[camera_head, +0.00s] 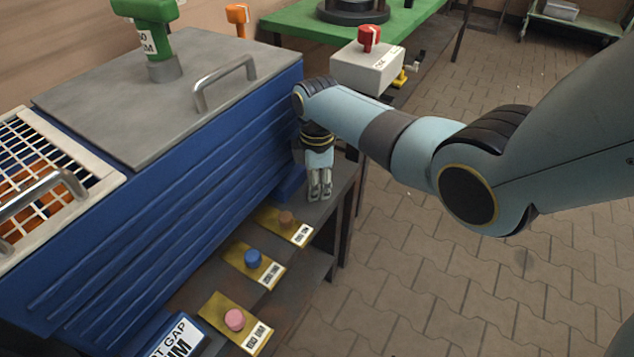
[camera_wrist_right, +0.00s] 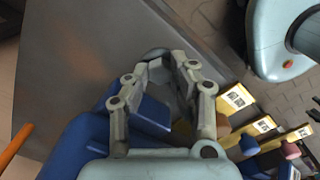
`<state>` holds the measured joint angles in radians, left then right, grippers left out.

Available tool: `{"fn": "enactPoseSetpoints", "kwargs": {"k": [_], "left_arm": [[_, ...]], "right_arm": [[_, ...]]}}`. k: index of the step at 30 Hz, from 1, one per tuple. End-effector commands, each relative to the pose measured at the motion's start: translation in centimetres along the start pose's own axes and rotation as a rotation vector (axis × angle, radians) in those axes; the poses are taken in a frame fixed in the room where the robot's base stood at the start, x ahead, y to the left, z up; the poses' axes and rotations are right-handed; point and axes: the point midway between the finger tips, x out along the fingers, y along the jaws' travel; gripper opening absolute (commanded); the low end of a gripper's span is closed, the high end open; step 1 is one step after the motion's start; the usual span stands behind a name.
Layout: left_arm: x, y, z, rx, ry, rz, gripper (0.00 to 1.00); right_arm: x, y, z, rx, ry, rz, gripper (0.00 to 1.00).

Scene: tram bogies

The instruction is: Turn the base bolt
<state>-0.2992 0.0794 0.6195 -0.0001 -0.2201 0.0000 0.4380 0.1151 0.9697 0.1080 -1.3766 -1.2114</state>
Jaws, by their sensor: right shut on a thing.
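My right gripper (camera_head: 320,196) points down at the near right corner of the blue ribbed cabinet (camera_head: 180,190), low over the dark bench top. In the right wrist view, my right gripper (camera_wrist_right: 170,62) has its fingertips close together around a small grey piece, the base bolt (camera_wrist_right: 154,54), beside the cabinet's blue foot (camera_wrist_right: 150,115). Most of the bolt is hidden by the fingers, and in the head view I cannot make it out. How far it is turned cannot be told. My left gripper is not in view.
Yellow labelled plates with a brown (camera_head: 286,218), a blue (camera_head: 252,258) and a pink knob (camera_head: 234,320) lie along the cabinet's front. A grey box with a red knob (camera_head: 369,38) stands behind my right arm. A green table (camera_head: 290,20) is behind; paved floor lies right.

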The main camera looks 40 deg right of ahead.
Motion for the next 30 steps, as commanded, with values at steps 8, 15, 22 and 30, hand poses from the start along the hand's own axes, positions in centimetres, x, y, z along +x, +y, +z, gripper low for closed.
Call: {"fn": "enactPoseSetpoints", "kwargs": {"k": [8,15,22,30], "left_arm": [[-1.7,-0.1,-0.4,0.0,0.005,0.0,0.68],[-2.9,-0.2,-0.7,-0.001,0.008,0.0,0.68],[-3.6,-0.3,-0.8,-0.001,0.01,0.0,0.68],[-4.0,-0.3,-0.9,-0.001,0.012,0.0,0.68]], "right_arm": [[-0.3,-0.1,0.0,0.191,-0.001,-0.002,0.0],[-0.2,0.0,0.0,0.407,-0.001,-0.001,0.0],[-0.1,0.0,0.0,0.59,-0.001,0.0,0.0],[0.0,0.0,0.1,0.734,-0.001,0.0,0.0]]}}
